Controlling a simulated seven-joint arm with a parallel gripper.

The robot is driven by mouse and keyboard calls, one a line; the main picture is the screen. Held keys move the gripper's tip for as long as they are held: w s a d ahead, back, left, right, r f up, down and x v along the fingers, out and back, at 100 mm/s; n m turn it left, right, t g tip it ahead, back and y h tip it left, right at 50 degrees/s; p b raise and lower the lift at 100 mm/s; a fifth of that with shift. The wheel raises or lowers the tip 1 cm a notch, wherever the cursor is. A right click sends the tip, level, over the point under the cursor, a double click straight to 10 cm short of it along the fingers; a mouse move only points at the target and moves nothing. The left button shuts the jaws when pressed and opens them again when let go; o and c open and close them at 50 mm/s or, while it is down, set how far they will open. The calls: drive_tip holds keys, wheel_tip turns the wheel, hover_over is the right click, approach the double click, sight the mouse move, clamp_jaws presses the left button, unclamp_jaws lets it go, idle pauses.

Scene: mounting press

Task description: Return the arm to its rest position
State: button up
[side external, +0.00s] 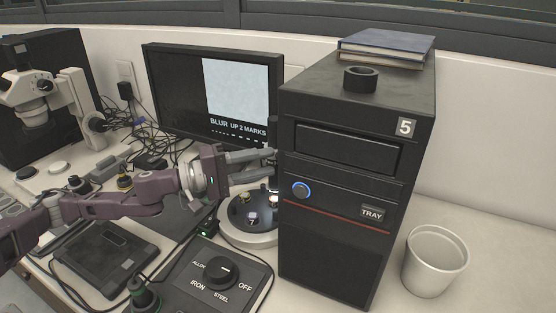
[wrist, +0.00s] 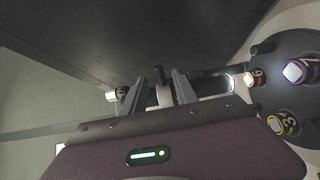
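My gripper (side external: 268,161) reaches in from the left in the side external view, at the left front edge of the black tower. Its two grey fingers are spread apart, one above the other, and point right. In the wrist view my gripper (wrist: 156,84) also shows its fingers apart, with a small dark post and a pale part visible between them. I cannot tell whether these touch the fingers. No held object can be made out. My purple arm stretches back to the left edge over the bench.
The black tower (side external: 338,250) stands right of my gripper. A round base with numbered pieces (side external: 250,238) sits below it; the numbered pieces also show in the wrist view (wrist: 287,98). A dial box (side external: 200,285), monitor (side external: 175,85), microscope (side external: 40,90) and metal cup (side external: 435,262) stand around.

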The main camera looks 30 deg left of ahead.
drive_tip(key=v, duration=0.2)
drive_tip(key=shift+s+a, duration=0.15)
drive_tip(key=shift+s, duration=0.1)
drive_tip(key=s+d+f+m+g+y, duration=0.2)
drive_tip(key=s+f+m+g+y, duration=0.15)
drive_tip(key=s+m+g, duration=0.45)
drive_tip(key=s+d+f+m+g+y, duration=0.2)
drive_tip(key=s+f+m+g, duration=0.3)
drive_tip(key=s, duration=0.4)
drive_tip(key=s+a+r+n+t+y, duration=0.2)
drive_tip(key=s+a+r, duration=0.4)
drive_tip(key=s+r, duration=0.3)
drive_tip(key=s+a+r+n+t+y, duration=0.1)
drive_tip(key=s+a+r+t+y, duration=0.2)
drive_tip(key=s+a+r+y, duration=0.2)
drive_tip(key=s+a+r, duration=0.2)
drive_tip(key=s+r, duration=0.2)
drive_tip(key=s, duration=0.1)
drive_tip(key=shift+a+r+n+t, duration=0.25)
drive_tip(key=shift+r+n+t, duration=0.05)
drive_tip(key=shift+n, duration=0.1)
